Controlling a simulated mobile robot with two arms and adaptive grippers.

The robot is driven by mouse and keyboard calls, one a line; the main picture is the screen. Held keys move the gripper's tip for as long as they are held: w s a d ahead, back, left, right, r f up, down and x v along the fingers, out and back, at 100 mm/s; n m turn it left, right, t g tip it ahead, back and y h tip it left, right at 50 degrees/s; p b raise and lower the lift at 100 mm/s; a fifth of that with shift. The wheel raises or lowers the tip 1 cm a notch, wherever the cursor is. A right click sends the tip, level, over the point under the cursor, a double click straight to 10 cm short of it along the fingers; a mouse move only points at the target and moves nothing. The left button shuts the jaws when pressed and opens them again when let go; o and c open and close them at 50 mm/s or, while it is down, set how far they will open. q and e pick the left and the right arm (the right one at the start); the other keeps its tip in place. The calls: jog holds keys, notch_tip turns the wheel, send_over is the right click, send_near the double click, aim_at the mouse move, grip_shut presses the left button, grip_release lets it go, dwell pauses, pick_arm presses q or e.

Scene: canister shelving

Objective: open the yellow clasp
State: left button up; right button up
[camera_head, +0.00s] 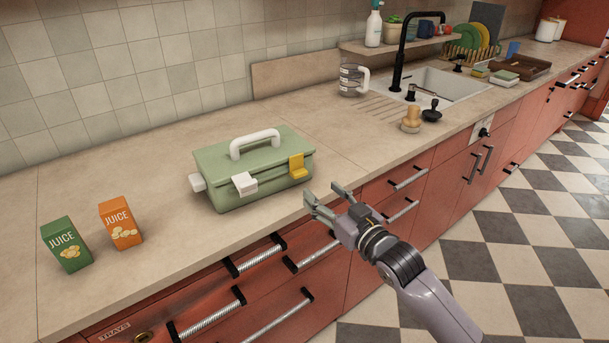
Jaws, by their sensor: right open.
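A green lidded box (250,168) with a white carry handle (254,139) sits on the counter, its lid down. The yellow clasp (298,167) is on its front at the right and looks raised away from the front face. A white clasp (244,184) is on the front at the left, and another white part (197,183) sticks out at the left end. My right gripper (321,201) is open and empty, near the counter's front edge, to the right of and below the yellow clasp, apart from the box. My left gripper is not in view.
Green (66,244) and orange (120,224) juice cartons stand to the left of the box. Further right are a glass jug (353,80), a wooden grinder-like item (411,120) and the sink (455,87). Drawer handles (254,260) stick out below the counter edge.

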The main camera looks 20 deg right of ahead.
aim_at(302, 174)
jog(key=x, duration=0.8)
jog(key=shift+w+a+p, duration=0.1)
jog(key=shift+w+p, duration=0.2)
jog(key=shift+c, duration=0.4)
